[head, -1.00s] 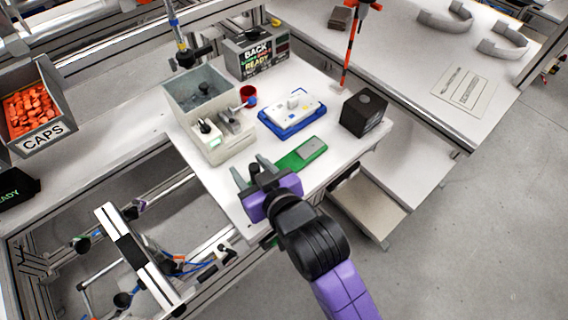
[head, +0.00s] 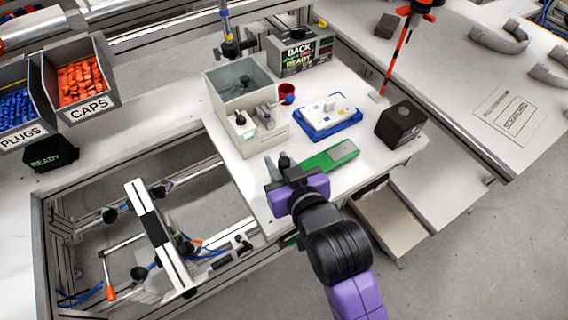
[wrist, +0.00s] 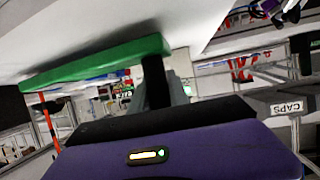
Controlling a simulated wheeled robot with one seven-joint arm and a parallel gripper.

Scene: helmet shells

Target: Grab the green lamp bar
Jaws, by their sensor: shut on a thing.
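The green lamp bar (head: 320,161) is a flat green strip with a grey patch near its far right end. It lies at the front of the white work table (head: 240,187) in the head view. My gripper (head: 279,164) is at its left end, with its jaws shut on that end. In the wrist view the bar (wrist: 95,62) runs from the left to a dark finger (wrist: 155,82), which touches its end. I cannot tell whether the bar is clear of the table top.
A grey bin (head: 236,82) and a fixture (head: 255,127) stand behind my gripper. A blue tray with a white plate (head: 327,117), a red cup (head: 287,93) and a black box (head: 401,124) are behind the bar. The front table edge is close to my arm.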

